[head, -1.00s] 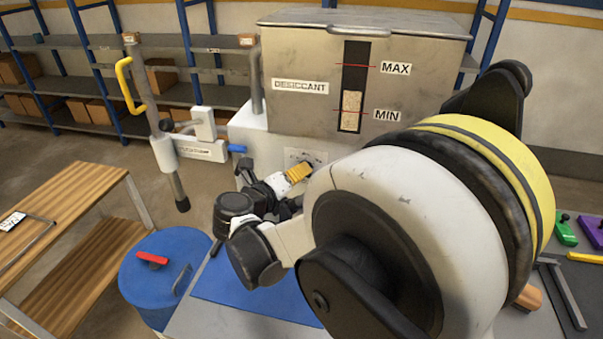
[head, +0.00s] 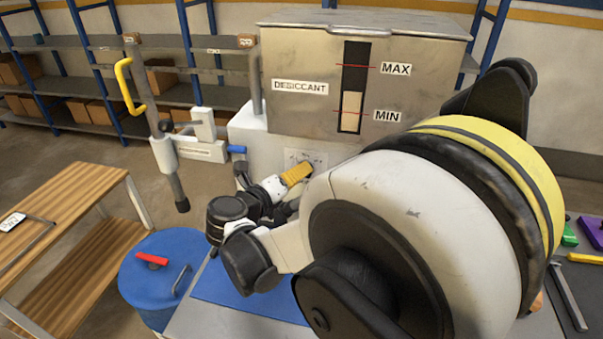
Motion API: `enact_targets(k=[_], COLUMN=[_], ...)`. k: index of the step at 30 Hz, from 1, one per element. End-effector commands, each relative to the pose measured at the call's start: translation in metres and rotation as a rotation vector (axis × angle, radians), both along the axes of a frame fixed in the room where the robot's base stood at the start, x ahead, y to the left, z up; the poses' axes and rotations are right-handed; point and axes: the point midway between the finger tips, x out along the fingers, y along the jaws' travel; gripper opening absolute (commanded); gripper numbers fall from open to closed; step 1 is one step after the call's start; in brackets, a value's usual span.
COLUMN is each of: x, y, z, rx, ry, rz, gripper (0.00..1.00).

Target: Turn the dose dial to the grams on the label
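The metal desiccant hopper (head: 300,112) stands at the back centre, with a sight window between MAX and MIN marks. Below it is a white housing with a pale dial plate (head: 318,157). A yellow part (head: 297,174) lies at the lower left of this plate, at the end of my arm; I cannot tell whether it is the dial's handle or a part of my gripper. My gripper (head: 285,188) is at the plate, small and partly hidden by my own arm. Its fingers cannot be made out. A label with grams cannot be read here.
A blue drum (head: 140,285) with a red handle stands at the lower left, beside a wooden table (head: 75,205). A blue mat (head: 235,292) lies under my arm. A pole with a yellow handle (head: 124,82) stands left of the hopper. Coloured parts (head: 590,232) lie at the right.

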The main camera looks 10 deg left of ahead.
Motion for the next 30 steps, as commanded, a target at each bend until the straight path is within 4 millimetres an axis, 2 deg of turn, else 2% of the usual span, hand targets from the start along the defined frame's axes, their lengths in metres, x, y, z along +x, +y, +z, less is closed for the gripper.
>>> enact_targets(k=[9, 15, 27, 30], x=[-0.066, -0.091, -0.096, -0.089], y=[0.021, 0.029, 0.030, 0.025], z=[0.017, 0.024, 0.026, 0.038], rx=[-0.001, 0.000, 0.000, -0.025], ry=[-0.001, -0.001, -0.001, -0.021], rz=[0.003, 0.001, -0.001, 0.004], gripper=[0.32, 0.32, 0.32, 0.32])
